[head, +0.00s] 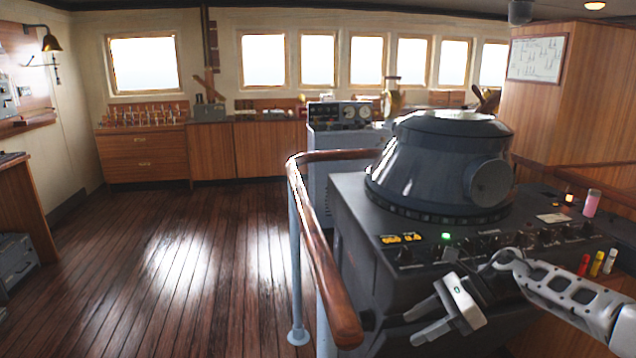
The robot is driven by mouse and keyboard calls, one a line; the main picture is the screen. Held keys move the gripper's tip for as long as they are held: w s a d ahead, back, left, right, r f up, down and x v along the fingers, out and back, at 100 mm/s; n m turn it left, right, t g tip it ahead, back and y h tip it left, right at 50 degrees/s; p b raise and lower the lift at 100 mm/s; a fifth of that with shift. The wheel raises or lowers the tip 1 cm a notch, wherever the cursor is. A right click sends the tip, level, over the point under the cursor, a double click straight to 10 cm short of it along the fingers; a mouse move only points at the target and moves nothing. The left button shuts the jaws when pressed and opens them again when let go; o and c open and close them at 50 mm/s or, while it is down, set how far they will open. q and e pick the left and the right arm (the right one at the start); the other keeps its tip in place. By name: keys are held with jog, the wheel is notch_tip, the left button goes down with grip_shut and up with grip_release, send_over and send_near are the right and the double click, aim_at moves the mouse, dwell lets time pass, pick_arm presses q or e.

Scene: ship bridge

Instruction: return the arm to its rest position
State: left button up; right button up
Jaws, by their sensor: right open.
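My right arm (575,292) comes in from the lower right, a white and grey link with cut-outs. My right gripper (432,318) is at its end, in front of the console's near face. Its two fingers are spread apart and point to the left, with nothing between them. From this view I cannot tell whether it touches the console. My left arm and left gripper are not in view.
A dark console (345,215) with a large round housing (435,160) stands close at the right. A wooden handrail (325,265) on pale posts runs along its left side. A pink cylinder (591,203) and several small coloured cylinders stand on the console. The plank floor (190,270) at left is clear.

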jog(key=s+a+f+m+t+y, duration=0.3)
jog(key=s+a+m+t, duration=0.15)
jog(key=a+m, duration=0.55)
jog(key=s+a+f+m+t+y, duration=0.25)
jog(key=s+a+m+t, duration=0.2)
jog(key=a+m, duration=0.6)
jog(key=s+d+f+m+h, duration=0.6)
jog(key=s+m, duration=0.2)
jog(key=m, duration=0.6)
jog(key=s+d+f+m+h, duration=0.6)
jog(key=s+m, duration=0.3)
jog(key=m, duration=0.6)
jog(key=shift+d+f+h, duration=0.4)
jog(key=shift+d+h, duration=0.3)
jog(key=shift+h, duration=0.05)
jog(key=shift+s, duration=0.1)
